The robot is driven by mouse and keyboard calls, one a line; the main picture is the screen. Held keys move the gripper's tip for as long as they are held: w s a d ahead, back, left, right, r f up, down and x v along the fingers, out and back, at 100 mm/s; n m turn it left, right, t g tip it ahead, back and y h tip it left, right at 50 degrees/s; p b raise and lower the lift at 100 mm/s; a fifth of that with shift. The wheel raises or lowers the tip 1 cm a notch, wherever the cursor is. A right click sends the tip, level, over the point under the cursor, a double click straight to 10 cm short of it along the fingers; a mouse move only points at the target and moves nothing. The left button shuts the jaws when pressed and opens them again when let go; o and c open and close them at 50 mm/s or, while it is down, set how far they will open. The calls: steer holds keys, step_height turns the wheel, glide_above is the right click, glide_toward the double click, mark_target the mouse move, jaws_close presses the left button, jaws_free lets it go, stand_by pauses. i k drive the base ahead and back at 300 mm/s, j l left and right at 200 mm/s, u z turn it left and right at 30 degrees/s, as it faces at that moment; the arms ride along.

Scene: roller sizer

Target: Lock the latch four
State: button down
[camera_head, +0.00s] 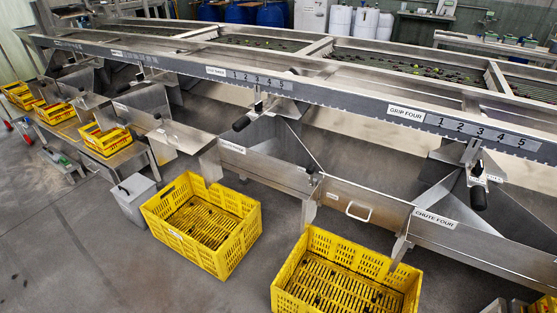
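The long steel roller sizer crosses the view. A plate reading GRIP FOUR (406,113) is on its front rail at the right, beside a numbered strip (484,131) marked 1 to 5. Below the strip hangs a lever with a black handle (478,198), pointing down. A small white label (487,177) behind it is too small to read. A panel labelled CHUTE FOUR (436,219) is below and to the left. I cannot make out which part is latch four, or whether it is locked. My gripper is not in view.
Two empty yellow crates, one at the centre left (229,266) and one at the lower middle (283,284), stand on the floor before the chutes. A grey box (133,203) stands to their left. Open floor lies at the lower left.

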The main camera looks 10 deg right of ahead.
mark_target(311, 169)
steer(key=i+j+z, duration=0.1)
steer(key=i+j, duration=0.8)
steer(key=j, duration=0.2)
steer(key=i+j+z, duration=0.15)
steer(key=i+j, duration=0.25)
steer(key=j, duration=0.15)
